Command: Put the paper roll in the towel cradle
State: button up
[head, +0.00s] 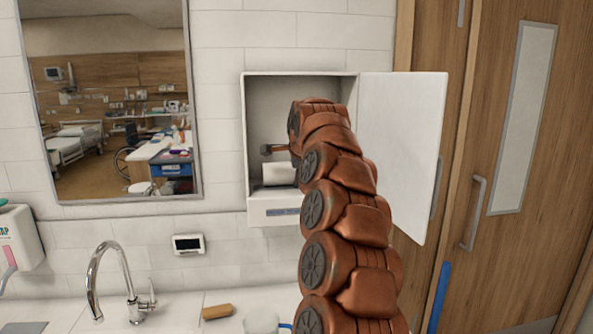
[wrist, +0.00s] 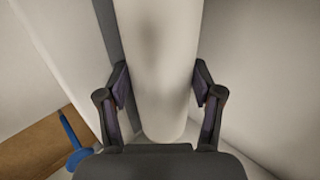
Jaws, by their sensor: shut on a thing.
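The white paper roll (wrist: 158,50) fills the middle of the wrist view. My gripper (wrist: 160,88) is shut on it, one finger on each side. In the head view, the roll (head: 281,173) shows as a small white piece inside the open wall dispenser (head: 258,110), low and left of my arm. A dark shape (head: 266,187) under the roll may be part of the towel cradle; I cannot tell whether the roll touches it. My arm hides the right part of the dispenser's inside and most of my gripper.
The dispenser's white door (head: 402,150) stands open to the right, close beside my arm. Below are a tap (head: 122,280), a brown block (head: 217,311) and a clear cup (head: 262,320) on the counter. A mirror (head: 110,100) hangs left; wooden doors (head: 455,120) stand right.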

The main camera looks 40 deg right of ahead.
jog(key=shift+f, duration=0.1)
jog(key=o, duration=1.5)
jog(key=shift+c, duration=0.2)
jog(key=b+v, duration=0.4)
jog(key=v, duration=0.8)
